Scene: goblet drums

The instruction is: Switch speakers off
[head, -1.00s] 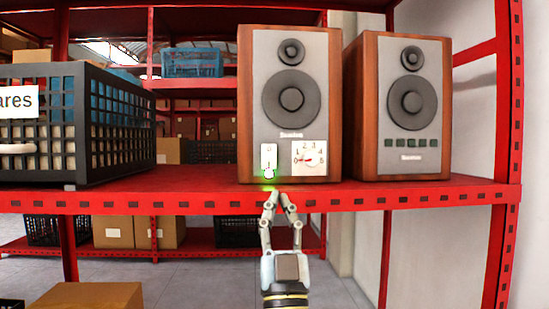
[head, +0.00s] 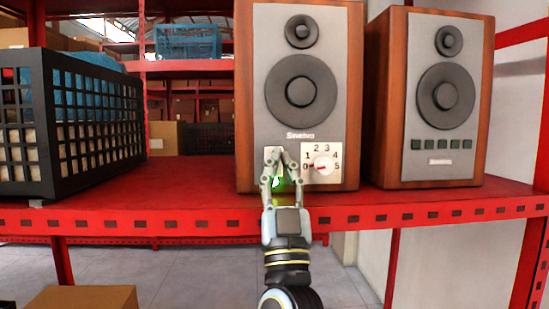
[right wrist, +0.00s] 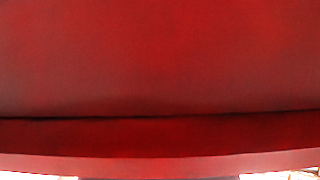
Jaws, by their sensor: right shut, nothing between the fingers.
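The left speaker (head: 350,60) stands on a red shelf, with wooden sides and a grey front. Low on its front is a white switch plate (head: 271,150), mostly hidden behind my gripper, and a white dial (head: 322,164) numbered 0 to 5. A green light (head: 279,182) glows near the switch, partly covered by the fingers. The right speaker (head: 410,60) stands beside it, with a row of dark green buttons. My right gripper (head: 280,155) is shut and empty, its tips in front of the switch plate; I cannot tell if they touch. My left gripper is not in view.
The red shelf (head: 200,220) has a raised front edge below the speakers; red metal also fills most of the right wrist view (right wrist: 160,60). A black crate (head: 95,175) stands at the left. The shelf between crate and left speaker is clear.

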